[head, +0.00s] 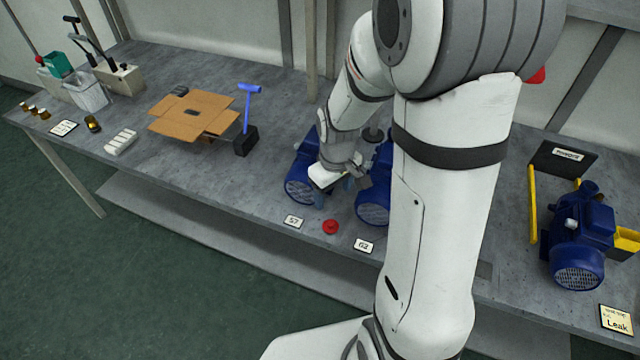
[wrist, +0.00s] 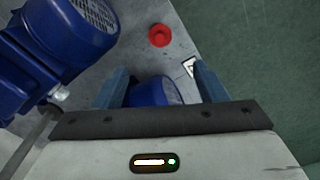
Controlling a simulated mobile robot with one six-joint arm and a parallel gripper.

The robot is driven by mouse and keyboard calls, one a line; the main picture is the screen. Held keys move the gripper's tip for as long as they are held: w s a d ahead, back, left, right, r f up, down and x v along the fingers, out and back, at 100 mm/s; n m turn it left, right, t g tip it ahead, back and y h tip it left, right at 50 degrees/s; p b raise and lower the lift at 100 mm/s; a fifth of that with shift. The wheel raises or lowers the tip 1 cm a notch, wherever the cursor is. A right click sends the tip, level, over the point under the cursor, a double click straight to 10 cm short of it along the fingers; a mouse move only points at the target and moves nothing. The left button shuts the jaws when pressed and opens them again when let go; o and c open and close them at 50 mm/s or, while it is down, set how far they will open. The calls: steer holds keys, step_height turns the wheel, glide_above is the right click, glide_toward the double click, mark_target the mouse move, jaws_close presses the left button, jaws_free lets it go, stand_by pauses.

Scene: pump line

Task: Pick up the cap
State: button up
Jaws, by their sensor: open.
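A small red cap (head: 331,227) lies on the grey workbench near its front edge, between the label cards 57 and 62. It also shows in the wrist view (wrist: 159,35), near the top, beyond my fingertips. My gripper (head: 334,196) is above the bench between two blue pumps, behind the cap and apart from it. In the wrist view its two blue-grey fingers (wrist: 156,78) stand wide apart with nothing held. My arm hides much of the right-hand pump in the head view.
Blue pumps (head: 299,188) (head: 373,199) stand close on both sides of my gripper. Cards (head: 293,221) (head: 364,245) lie beside the cap. Another pump (head: 578,245) with yellow rails is at right. An open carton (head: 190,125) and a blue-handled tool (head: 247,105) are at left.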

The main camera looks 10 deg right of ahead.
steer(key=n, duration=0.1)
glide_above(331, 223)
steer(key=shift+g, duration=0.3)
steer(key=f, duration=0.6)
steer(key=shift+w, duration=0.3)
steer(key=shift+s+f+p, duration=0.15)
steer(key=shift+f+p, duration=0.25)
steer(key=shift+f, duration=1.55)
steer(key=shift+s+f+p, duration=0.15)
steer(key=shift+f+p, duration=0.25)
steer(key=shift+f, duration=1.5)
steer(key=shift+c, duration=0.3)
steer(key=c, duration=1)
steer(key=shift+r, duration=0.1)
